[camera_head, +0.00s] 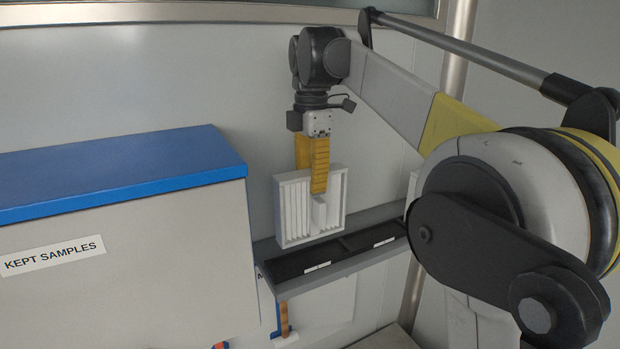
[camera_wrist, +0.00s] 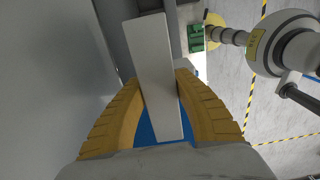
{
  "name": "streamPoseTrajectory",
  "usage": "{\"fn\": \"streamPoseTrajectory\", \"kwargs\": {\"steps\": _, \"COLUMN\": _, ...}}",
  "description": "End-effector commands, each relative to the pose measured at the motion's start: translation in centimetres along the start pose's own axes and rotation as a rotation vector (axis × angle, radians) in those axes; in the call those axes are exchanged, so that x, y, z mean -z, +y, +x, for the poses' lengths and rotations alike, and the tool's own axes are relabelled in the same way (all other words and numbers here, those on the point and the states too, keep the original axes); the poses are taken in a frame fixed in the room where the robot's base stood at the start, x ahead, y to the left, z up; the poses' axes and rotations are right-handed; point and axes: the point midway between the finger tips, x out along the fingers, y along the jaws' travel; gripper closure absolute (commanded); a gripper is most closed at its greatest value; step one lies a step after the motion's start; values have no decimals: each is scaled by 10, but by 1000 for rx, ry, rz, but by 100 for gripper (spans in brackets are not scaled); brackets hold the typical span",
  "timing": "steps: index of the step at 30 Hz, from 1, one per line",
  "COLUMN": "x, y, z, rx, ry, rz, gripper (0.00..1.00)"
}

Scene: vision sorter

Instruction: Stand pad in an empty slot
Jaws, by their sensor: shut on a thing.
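In the wrist view the pad (camera_wrist: 155,70) is a long white strip, slightly tilted, between the yellow fingers (camera_wrist: 158,85).
A grey tray (camera_head: 322,283) with black compartments and small white labels sits below the rack. A large cabinet (camera_head: 130,270) with a blue top (camera_head: 120,170), labelled KEPT SAMPLES, stands close on the left. A grey wall lies behind. The wrist view shows a green part (camera_wrist: 197,38).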

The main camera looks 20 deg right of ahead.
Motion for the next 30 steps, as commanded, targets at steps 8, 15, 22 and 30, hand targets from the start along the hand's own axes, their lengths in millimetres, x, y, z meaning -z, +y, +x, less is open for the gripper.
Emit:
{"fn": "streamPoseTrajectory", "kwargs": {"steps": 8, "x": 0, "y": 0, "z": 32, "rx": 0, "ry": 0, "rz": 0, "gripper": 100}}
{"fn": "streamPoseTrajectory", "kwargs": {"steps": 15, "x": 0, "y": 0, "z": 56, "rx": 0, "ry": 0, "rz": 0, "gripper": 100}}
{"fn": "streamPoseTrajectory", "kwargs": {"steps": 22, "x": 0, "y": 0, "z": 60, "rx": 0, "ry": 0, "rz": 0, "gripper": 100}}
{"fn": "streamPoseTrajectory", "kwargs": {"steps": 30, "x": 0, "y": 0, "z": 60, "rx": 0, "ry": 0, "rz": 0, "gripper": 100}}
